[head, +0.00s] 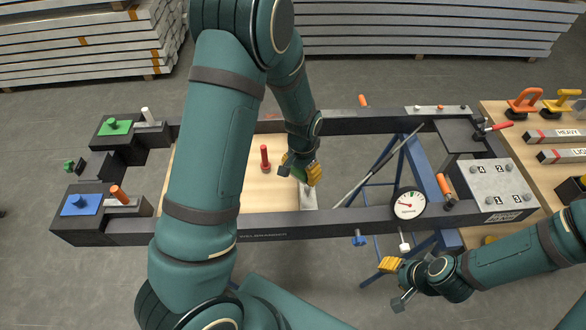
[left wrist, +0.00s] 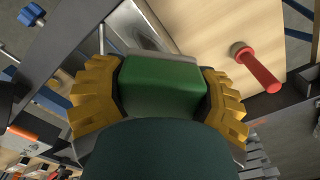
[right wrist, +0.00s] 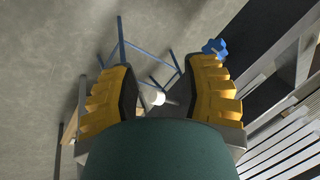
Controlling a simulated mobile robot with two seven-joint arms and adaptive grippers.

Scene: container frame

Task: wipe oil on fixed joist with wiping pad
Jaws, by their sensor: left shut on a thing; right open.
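My left gripper (head: 303,172) is shut on the green wiping pad (left wrist: 165,88), which fills the space between the yellow fingers in the left wrist view. The pad's grey lower edge lies over or close above a pale metal joist (head: 308,196) at the right edge of the wooden panel; whether it touches cannot be told. A dark smear, likely the oil (left wrist: 147,38), shows on the joist just beyond the pad. My right gripper (head: 396,282) is open and empty, in front of the frame's near rail at the lower right.
A red-handled tool (head: 265,158) stands on the wooden panel (head: 255,200), left of the pad. A dial gauge (head: 408,204) sits on the near rail (head: 330,221). A loose grey bar (head: 385,163) slants across the open right bay. Clamps and labelled bars lie on the right table (head: 500,115).

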